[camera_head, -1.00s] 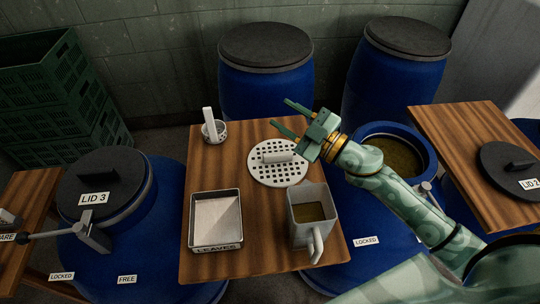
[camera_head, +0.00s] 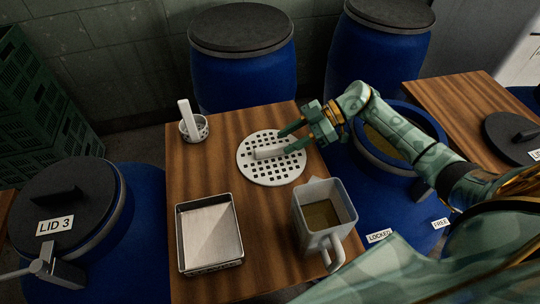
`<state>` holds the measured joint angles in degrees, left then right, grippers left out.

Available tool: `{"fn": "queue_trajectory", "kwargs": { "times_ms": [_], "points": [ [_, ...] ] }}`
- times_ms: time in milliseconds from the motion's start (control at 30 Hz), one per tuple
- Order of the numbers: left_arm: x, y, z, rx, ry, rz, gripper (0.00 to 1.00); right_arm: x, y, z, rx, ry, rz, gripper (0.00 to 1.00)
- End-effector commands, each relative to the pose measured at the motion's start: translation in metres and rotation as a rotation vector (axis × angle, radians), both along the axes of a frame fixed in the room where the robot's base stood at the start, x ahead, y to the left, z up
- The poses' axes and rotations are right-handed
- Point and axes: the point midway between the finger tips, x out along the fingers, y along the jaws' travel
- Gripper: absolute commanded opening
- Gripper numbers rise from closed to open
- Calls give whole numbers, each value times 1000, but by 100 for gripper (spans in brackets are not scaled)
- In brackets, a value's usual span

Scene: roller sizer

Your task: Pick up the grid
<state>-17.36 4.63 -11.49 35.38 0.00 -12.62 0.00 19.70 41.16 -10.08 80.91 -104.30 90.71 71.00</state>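The grid (camera_head: 262,174) is a round white perforated disc with a pale bar handle (camera_head: 270,153) across its middle. It lies flat on the wooden table (camera_head: 187,275), behind the jug and tray. My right gripper (camera_head: 288,141) reaches in from the right, low over the grid. Its two green fingers are apart, with tips near the right end of the handle. I see no firm grasp, and the exact contact is unclear. My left gripper is not in view.
A grey jug (camera_head: 298,203) with brownish contents stands front right on the table. A metal tray (camera_head: 180,238) is front left, and a small perforated cup (camera_head: 203,124) is back left. An open blue barrel (camera_head: 437,131) is right of the table. Lid 3 (camera_head: 90,185) covers a barrel at left.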

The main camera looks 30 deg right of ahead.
Motion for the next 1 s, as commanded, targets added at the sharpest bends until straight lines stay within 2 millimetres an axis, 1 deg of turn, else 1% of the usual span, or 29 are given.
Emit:
{"fn": "queue_trajectory", "kwargs": {
  "times_ms": [167, 300, 433, 533, 700, 733, 767, 800, 867, 1000],
  "points": [
    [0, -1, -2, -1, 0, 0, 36, 4, 12, -5, 0, -3, -1, 40],
    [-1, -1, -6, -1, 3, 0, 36, 8, 32, -17, 3, -3, 0, 40],
    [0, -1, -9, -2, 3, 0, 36, 12, 47, -25, 2, -2, 0, 40],
    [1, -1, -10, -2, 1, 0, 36, 14, 51, -27, 0, -3, -1, 40],
    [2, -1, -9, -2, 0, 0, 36, 14, 51, -26, -1, -4, -1, 40],
    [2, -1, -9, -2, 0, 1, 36, 14, 51, -26, -1, -4, -1, 37],
    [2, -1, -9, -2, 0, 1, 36, 14, 51, -26, -1, -4, -1, 29],
    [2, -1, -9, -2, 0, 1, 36, 14, 51, -26, -1, -4, -1, 18],
    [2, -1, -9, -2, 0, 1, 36, 14, 51, -26, -1, -4, -1, 1],
    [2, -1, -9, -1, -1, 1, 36, 14, 51, -26, 0, -4, -1, 0]
  ]
}}
